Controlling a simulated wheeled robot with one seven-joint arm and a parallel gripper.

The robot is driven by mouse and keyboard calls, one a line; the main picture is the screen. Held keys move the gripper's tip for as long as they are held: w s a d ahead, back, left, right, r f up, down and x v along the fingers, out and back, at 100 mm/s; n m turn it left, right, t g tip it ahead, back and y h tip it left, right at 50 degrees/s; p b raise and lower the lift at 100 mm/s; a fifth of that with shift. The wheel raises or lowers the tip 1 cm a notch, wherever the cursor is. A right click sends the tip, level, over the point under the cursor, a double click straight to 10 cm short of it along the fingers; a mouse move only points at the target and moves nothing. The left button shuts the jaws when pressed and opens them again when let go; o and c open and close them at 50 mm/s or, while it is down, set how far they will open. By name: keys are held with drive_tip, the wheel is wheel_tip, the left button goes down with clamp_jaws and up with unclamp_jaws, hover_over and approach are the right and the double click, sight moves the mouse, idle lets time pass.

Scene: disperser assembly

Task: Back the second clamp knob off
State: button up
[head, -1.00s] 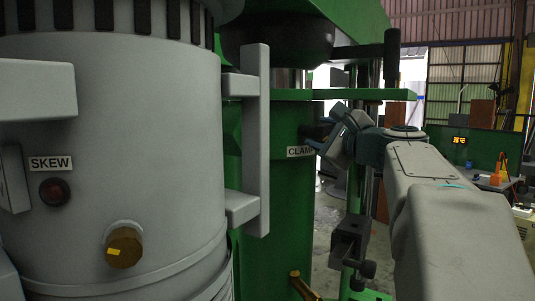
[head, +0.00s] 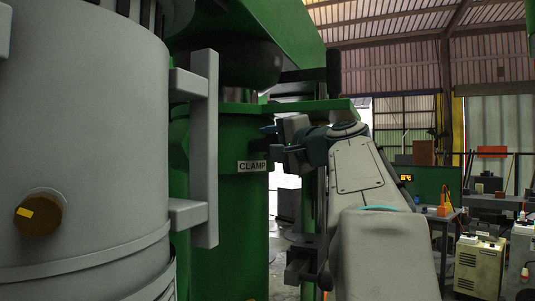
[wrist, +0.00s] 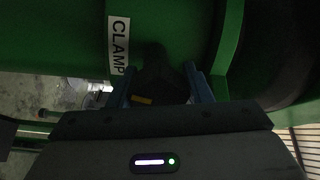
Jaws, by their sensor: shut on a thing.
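The clamp knob (wrist: 163,86) is a dark knob with a yellow mark, on the green body (wrist: 60,35) beside the white CLAMP label (wrist: 118,45) in the wrist view. My gripper (wrist: 160,88) is shut on this knob, with one blue-grey finger on each side of it. In the head view my gripper (head: 272,137) reaches the green body (head: 215,215) just above and right of the CLAMP label (head: 252,166). The knob is mostly hidden there by the fingers and wrist.
A grey vessel (head: 85,130) with an upright handle (head: 204,150) and a brass knob (head: 38,214) stands at left. A green flange (head: 310,105) juts out above my wrist. A black clamp block (head: 306,258) sits below. Benches and a cream cabinet (head: 480,265) stand at far right.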

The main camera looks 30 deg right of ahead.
drive_tip(key=shift+w+f+n, duration=0.15)
drive_tip(key=shift+f+n, duration=0.2)
drive_tip(key=shift+n, duration=0.15)
drive_tip(key=shift+b, duration=0.3)
drive_tip(key=o, duration=1)
drive_tip(key=shift+c, duration=0.2)
drive_tip(key=shift+r, duration=0.2)
drive_tip(key=s, duration=1.4)
drive_tip(key=shift+d+f+b, duration=0.3)
drive_tip(key=shift+d+b, duration=0.05)
drive_tip(key=shift+d, duration=0.1)
